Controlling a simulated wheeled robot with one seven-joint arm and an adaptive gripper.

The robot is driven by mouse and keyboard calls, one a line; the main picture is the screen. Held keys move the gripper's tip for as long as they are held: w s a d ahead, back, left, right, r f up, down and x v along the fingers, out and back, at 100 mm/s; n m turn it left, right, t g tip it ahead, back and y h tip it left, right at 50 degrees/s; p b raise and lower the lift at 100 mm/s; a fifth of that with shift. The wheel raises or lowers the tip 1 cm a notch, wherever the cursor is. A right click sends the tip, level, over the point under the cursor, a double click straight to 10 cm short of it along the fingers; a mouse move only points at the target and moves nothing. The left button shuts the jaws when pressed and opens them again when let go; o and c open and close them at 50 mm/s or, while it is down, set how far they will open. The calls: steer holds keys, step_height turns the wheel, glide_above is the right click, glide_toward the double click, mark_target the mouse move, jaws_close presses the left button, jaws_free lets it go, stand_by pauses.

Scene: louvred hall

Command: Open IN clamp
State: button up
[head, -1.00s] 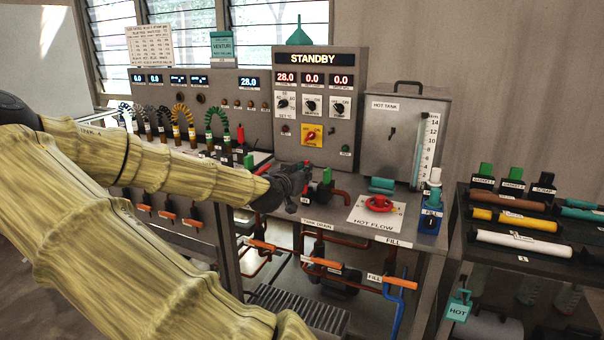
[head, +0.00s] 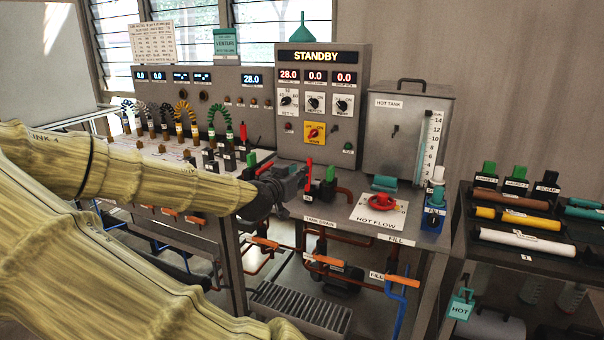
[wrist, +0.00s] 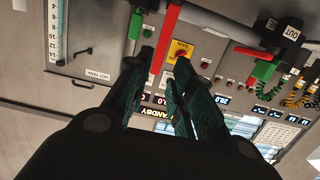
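The IN clamp (head: 322,192) stands on the bench top as a dark block with a green top and an upright red lever (head: 308,172). Its label is not readable. In the wrist view its red lever (wrist: 167,35) and green part (wrist: 135,24) show just past the fingertips. My gripper (head: 298,184) is just left of the clamp. In the wrist view my gripper (wrist: 164,62) is open, with the lever's end appearing between its fingertips. Contact cannot be told.
The OUT clamp (wrist: 288,30) is a similar clamp, left of my gripper in the head view (head: 250,160). A red HOT FLOW valve (head: 381,202) is to the right. The STANDBY panel (head: 320,100) and hot tank (head: 405,135) stand behind.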

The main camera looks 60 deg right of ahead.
steer(key=a, duration=0.3)
steer(key=a+r, duration=0.1)
steer(key=a, duration=0.1)
steer(key=shift+s+a, duration=0.1)
steer(key=shift+a, duration=0.25)
steer(key=shift+f, duration=0.15)
